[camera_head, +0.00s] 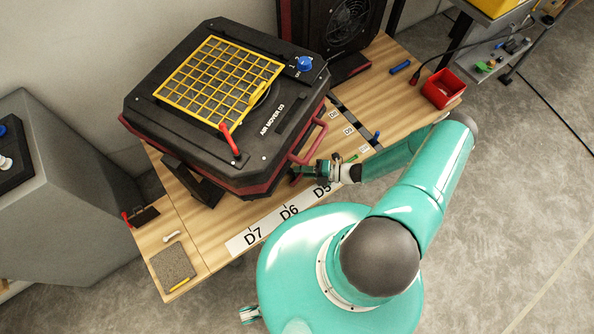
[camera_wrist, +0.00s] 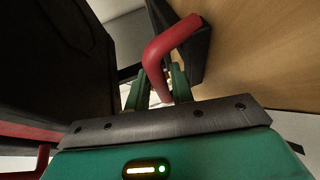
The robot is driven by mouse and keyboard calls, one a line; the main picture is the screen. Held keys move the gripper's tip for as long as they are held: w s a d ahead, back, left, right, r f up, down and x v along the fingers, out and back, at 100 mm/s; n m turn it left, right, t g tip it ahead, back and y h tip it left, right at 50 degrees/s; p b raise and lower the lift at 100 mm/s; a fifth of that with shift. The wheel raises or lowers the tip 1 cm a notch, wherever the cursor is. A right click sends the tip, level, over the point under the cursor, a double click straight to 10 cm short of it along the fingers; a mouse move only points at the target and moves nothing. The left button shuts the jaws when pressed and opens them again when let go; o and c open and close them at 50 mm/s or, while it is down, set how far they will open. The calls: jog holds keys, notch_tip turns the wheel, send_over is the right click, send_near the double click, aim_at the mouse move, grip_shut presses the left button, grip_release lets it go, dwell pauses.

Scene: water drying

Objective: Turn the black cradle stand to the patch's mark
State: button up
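The black cradle stand shows partly in the head view (camera_head: 195,183), under the bulky black and red air mover (camera_head: 200,130). In the wrist view a black block (camera_wrist: 195,58), seemingly part of the stand, carries a bent red lever (camera_wrist: 172,45). My gripper (camera_head: 296,171) is low beside the air mover's near right corner. In the wrist view its green fingers (camera_wrist: 158,88) are apart, with the lever's lower end between or just in front of them. A gap shows beside the left finger; contact is unclear. A white strip (camera_head: 267,227) marked D7, D6, D5 runs along the table's front edge.
The air mover's red handle (camera_head: 311,140) is just above my gripper. More labels and a blue-knobbed dark bar (camera_head: 352,120) lie right of it. A red bin (camera_head: 442,88) stands at the table's right end. A grey pad (camera_head: 173,266) lies at the left end.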

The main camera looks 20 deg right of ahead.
jog(key=shift+x, duration=0.9)
grip_shut()
